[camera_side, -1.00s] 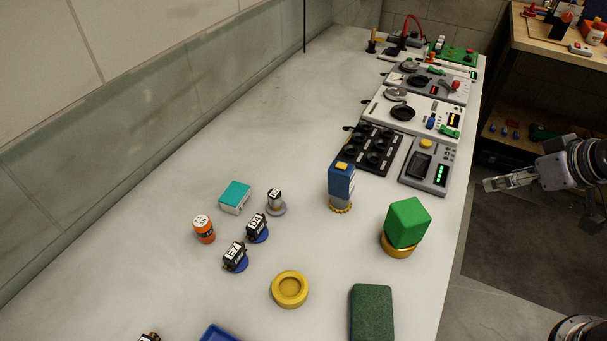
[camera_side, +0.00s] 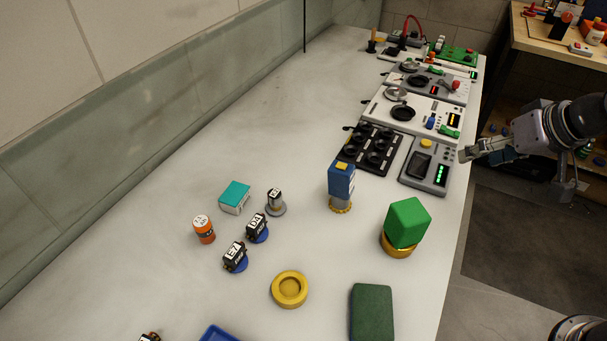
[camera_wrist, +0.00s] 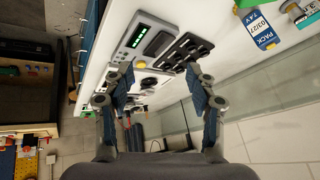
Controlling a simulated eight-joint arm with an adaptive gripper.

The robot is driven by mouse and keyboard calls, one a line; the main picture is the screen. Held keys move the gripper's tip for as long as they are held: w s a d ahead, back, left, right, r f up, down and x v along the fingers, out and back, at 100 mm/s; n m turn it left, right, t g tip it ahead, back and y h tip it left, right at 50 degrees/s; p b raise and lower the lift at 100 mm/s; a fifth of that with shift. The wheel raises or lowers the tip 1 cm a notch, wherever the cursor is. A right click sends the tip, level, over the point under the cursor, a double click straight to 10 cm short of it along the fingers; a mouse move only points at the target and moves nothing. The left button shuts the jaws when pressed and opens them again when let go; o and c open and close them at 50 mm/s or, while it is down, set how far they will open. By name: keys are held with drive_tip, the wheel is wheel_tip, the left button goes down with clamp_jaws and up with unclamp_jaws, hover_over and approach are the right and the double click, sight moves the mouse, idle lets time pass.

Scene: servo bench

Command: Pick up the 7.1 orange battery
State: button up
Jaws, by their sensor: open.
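The orange battery (camera_side: 204,230) stands upright on the bench at the left in the side view. It is a short orange cylinder with a dark band and a white top whose print is too small to read surely. My gripper (camera_side: 466,154) is at the bench's right edge, beside the grey meter box and far from the battery. In the wrist view my gripper (camera_wrist: 158,78) has its two fingers spread wide with nothing between them. I cannot make out the orange battery in the wrist view.
Between gripper and battery stand a blue pack (camera_side: 341,180), a green block (camera_side: 407,222) on a yellow base and a grey meter box (camera_side: 427,166). Two black servos (camera_side: 235,256) (camera_side: 257,227) and a teal-topped box (camera_side: 235,197) are near the battery.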

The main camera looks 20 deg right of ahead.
drive_tip(key=w+a+r+m+g+y, duration=0.15)
drive_tip(key=w+a+r+m, duration=0.3)
drive_tip(key=w+a, duration=0.5)
drive_tip(key=m+g+y, duration=0.2)
drive_tip(key=m+g, duration=0.2)
drive_tip(key=m, duration=0.9)
approach(204, 221)
drive_tip(key=shift+m, duration=0.25)
drive_tip(key=x, duration=1.1)
drive_tip(key=shift+a+f, duration=0.1)
drive_tip(key=shift+f, duration=0.15)
clamp_jaws()
